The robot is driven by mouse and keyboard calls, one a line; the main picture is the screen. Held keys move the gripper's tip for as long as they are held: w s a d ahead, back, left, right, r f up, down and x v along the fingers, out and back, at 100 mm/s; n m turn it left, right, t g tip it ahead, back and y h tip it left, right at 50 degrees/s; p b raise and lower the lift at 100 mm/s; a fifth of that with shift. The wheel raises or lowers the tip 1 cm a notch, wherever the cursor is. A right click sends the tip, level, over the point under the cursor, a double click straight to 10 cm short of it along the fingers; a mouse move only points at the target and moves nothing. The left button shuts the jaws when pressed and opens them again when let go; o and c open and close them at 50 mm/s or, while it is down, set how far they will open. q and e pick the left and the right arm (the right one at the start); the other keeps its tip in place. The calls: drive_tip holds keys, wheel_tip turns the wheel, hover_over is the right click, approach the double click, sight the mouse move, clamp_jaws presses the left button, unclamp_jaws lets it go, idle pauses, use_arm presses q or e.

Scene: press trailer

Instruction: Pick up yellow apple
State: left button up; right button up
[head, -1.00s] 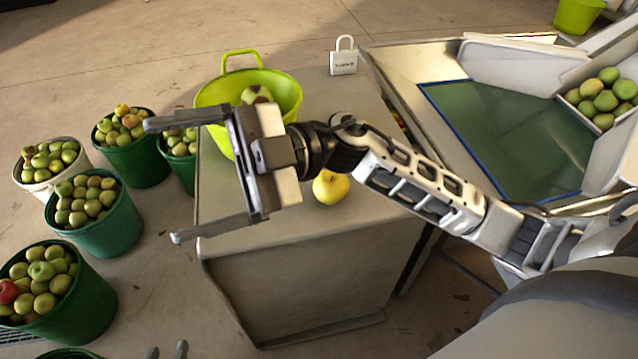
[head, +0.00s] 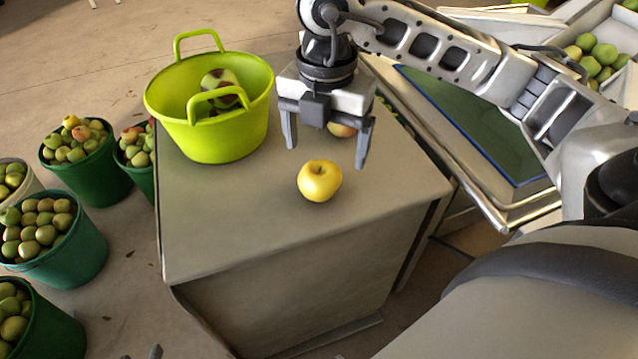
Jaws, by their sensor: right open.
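The yellow apple (head: 320,181) sits upright on the grey table top (head: 235,215), near the middle and toward the front. My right gripper (head: 326,153) points down just behind and above it in the head view. Its two fingers are spread apart with nothing held between them, and neither appears to touch the yellow apple. Two small dark tips at the bottom edge, likely my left gripper (head: 141,354), barely show, and their opening cannot be judged.
A lime-green tub (head: 213,138) holding an apple (head: 220,82) stands at the table's back left. A reddish apple (head: 342,130) is partly hidden behind my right gripper. Buckets of apples (head: 62,262) stand on the floor at left. A metal trough (head: 530,222) lies right. The table's front left is clear.

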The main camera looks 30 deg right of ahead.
sight(320, 168)
drive_tip(key=f, duration=0.8)
drive_tip(key=shift+w+a+f, duration=0.1)
drive_tip(key=shift+w+a, duration=0.15)
drive_tip(key=shift+a, duration=0.05)
drive_tip(key=c, duration=1.2)
